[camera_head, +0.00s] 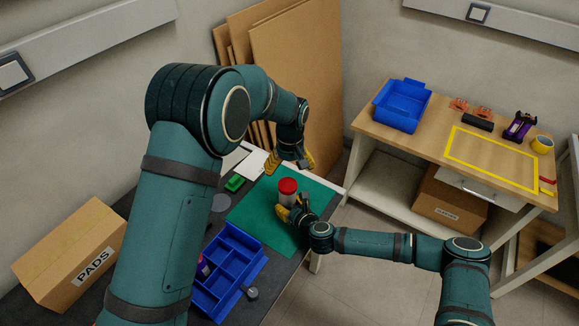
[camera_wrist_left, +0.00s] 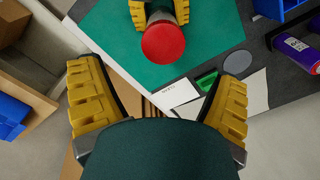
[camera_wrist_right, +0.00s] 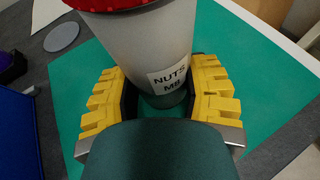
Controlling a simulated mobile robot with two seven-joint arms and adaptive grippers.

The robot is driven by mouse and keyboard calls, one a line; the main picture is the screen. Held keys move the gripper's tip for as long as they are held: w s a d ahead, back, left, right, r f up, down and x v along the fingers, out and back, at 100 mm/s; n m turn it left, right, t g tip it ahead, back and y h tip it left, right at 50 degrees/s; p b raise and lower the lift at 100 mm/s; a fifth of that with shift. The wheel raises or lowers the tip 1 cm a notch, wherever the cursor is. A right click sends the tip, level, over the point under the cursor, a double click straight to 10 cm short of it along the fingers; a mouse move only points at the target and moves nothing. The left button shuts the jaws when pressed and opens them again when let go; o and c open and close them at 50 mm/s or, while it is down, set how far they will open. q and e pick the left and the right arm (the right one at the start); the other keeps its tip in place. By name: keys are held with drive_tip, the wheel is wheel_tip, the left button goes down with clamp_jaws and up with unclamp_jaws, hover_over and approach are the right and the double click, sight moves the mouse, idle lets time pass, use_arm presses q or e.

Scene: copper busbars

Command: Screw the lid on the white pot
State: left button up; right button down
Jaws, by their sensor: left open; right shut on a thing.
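The white pot (camera_head: 288,199) stands upright on the green mat (camera_head: 253,214). Its label in the right wrist view (camera_wrist_right: 170,78) reads NUTS M8. The red lid (camera_head: 288,185) sits on top of the pot; it shows from above in the left wrist view (camera_wrist_left: 163,42). How tightly it is screwed cannot be told. My right gripper (camera_head: 288,212) is shut on the pot's lower body, a finger on each side. My left gripper (camera_head: 290,163) is open and empty, behind and above the pot in the head view, apart from the lid.
A blue compartment tray (camera_head: 229,272), a grey disc (camera_head: 221,203) and a green block (camera_head: 235,183) lie near the mat. A PADS carton (camera_head: 72,255) stands at left. Brown boards (camera_head: 300,75) lean on the wall behind. A wooden bench (camera_head: 410,130) with a blue bin (camera_head: 402,104) is at right.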

sight(289, 184)
use_arm(q)
drive_tip(key=shift+f, duration=3.95)
drive_tip(key=c, duration=1.3)
drive_tip(key=m, duration=0.5)
drive_tip(key=shift+s, duration=0.1)
use_arm(e)
drive_tip(key=shift+a+r, duration=0.1)
drive_tip(key=shift+a, duration=0.05)
use_arm(q)
drive_tip(key=o, duration=1.3)
drive_tip(key=shift+d, duration=0.1)
